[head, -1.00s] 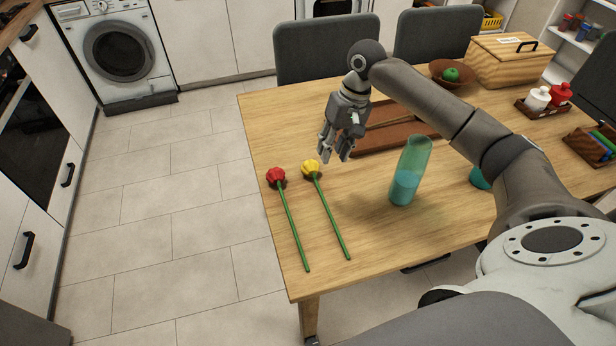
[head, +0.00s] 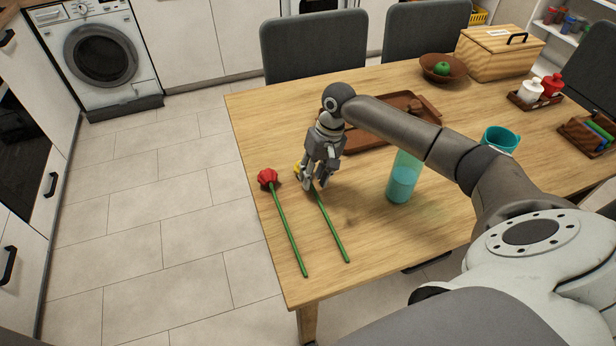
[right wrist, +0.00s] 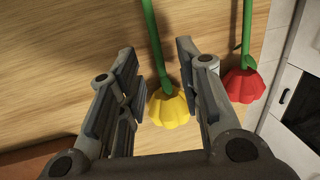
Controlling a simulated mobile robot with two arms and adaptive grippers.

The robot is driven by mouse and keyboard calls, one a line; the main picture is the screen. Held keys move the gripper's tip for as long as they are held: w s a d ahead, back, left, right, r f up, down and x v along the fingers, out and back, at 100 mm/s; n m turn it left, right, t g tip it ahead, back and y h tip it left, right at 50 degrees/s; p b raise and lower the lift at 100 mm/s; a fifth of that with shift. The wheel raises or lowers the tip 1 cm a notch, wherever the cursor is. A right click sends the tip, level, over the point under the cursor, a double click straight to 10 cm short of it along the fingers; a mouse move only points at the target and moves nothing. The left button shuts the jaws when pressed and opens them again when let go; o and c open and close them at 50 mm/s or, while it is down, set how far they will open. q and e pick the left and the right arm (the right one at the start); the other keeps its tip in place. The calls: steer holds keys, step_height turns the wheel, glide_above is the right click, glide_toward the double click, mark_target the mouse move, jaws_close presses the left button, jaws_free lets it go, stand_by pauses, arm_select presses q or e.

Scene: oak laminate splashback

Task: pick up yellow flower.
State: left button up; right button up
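The yellow flower lies on the wooden table, its green stem (head: 332,228) running toward the near edge in the head view. Its yellow head (head: 298,169) is mostly hidden behind my right gripper (head: 314,186). In the right wrist view the yellow bloom (right wrist: 170,107) and upper stem lie between the two spread fingers of my right gripper (right wrist: 160,75), closer to the right finger. The gripper is open, over the flower; contact cannot be told. My left gripper is not in view.
A red flower (head: 268,178) lies just left of the yellow one; it also shows in the right wrist view (right wrist: 243,86). A brown tray (head: 376,138) and a teal mug (head: 500,139) are further back.

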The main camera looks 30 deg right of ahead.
steer(key=shift+x, duration=1.1)
jaws_close()
steer(key=shift+r, duration=0.1)
